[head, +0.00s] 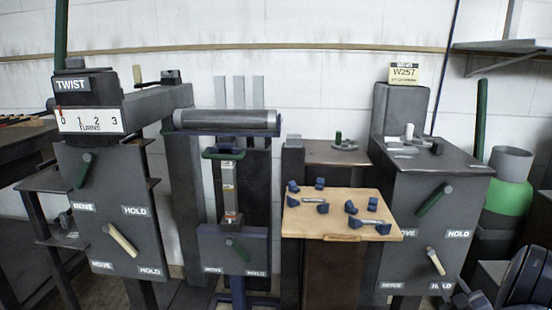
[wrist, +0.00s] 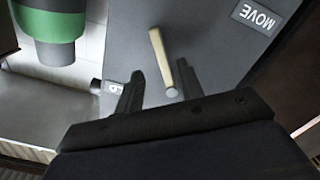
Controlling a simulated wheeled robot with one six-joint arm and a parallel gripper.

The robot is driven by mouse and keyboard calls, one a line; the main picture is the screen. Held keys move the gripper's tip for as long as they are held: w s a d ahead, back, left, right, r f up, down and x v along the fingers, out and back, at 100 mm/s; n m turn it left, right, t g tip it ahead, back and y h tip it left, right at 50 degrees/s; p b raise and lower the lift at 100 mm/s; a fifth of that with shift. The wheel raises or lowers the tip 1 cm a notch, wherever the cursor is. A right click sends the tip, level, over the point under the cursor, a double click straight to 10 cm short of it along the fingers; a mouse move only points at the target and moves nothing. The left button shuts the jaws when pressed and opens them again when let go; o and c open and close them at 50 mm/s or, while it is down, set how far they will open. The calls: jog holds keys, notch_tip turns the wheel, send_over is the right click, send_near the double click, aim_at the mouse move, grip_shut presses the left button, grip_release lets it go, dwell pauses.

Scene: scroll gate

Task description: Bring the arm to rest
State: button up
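My gripper (wrist: 160,76) is open in the wrist view, with its two dark fingers apart. A cream lever (wrist: 161,58) shows between the fingers in the picture, with a gap on both sides; I cannot tell its depth relative to the fingertips. It appears to be the lower cream lever (head: 435,260) on the right cabinet (head: 410,215) in the head view. That lever tilts, its lower end toward the HOLD label (head: 440,286). Dark parts that look like my arm (head: 522,275) fill the lower right corner of the head view. The gripper holds nothing visible.
A green-banded cylinder (wrist: 52,28) is near the gripper and stands right of the cabinet in the head view (head: 508,195). A wooden board (head: 330,222) with blue pieces is in the middle. The TWIST cabinet (head: 110,260) is at left, a roller (head: 222,121) beside it.

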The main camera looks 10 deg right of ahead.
aim_at(438, 268)
jog(key=v, duration=0.5)
jog(key=b+x, duration=0.2)
jog(key=x, duration=0.9)
jog(key=shift+a+f, duration=0.15)
jog(key=shift+f, duration=0.05)
jog(key=shift+w+a+r+m+p, duration=0.15)
jog(key=shift+r+m+p, duration=0.15)
jog(key=shift+p, duration=0.15)
jog(key=shift+a+f+m+p, duration=0.35)
jog(key=shift+f+m+p, duration=0.1)
jog(key=shift+m, duration=0.25)
